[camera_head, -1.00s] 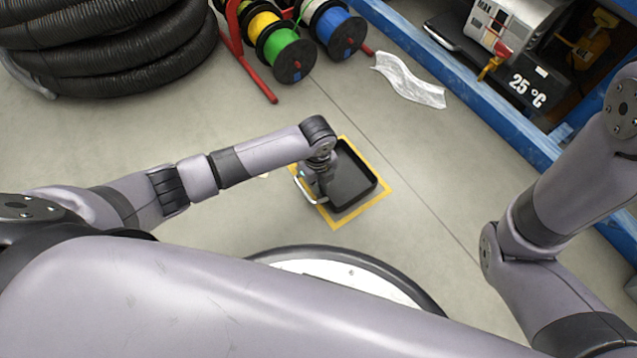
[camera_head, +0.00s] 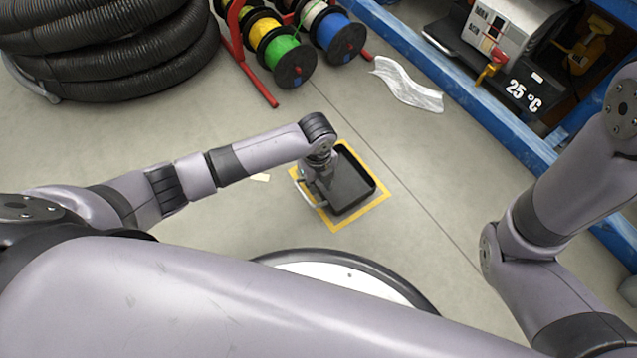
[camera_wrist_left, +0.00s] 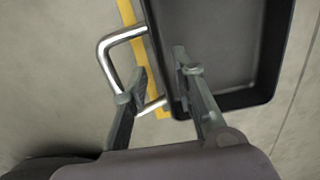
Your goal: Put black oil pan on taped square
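The black oil pan (camera_head: 353,195) lies flat on the floor inside the yellow taped square (camera_head: 345,227). Tape shows along several sides of the pan, and its metal handle (camera_head: 308,190) reaches over the left tape line. My left gripper (camera_wrist_left: 158,88) is at the pan's handle side with its fingers spread. In the left wrist view one finger is over the pan's inside, and the other is outside the wall near the handle (camera_wrist_left: 104,60). I see no clear grip on the wall or handle. My right gripper is out of view; only its arm shows.
Cable spools on a red stand (camera_head: 270,92) and a coiled black hose (camera_head: 110,50) stand at the back. A crumpled clear sheet (camera_head: 408,85) lies near the blue rack (camera_head: 480,100) at right. Floor around the square is mostly clear.

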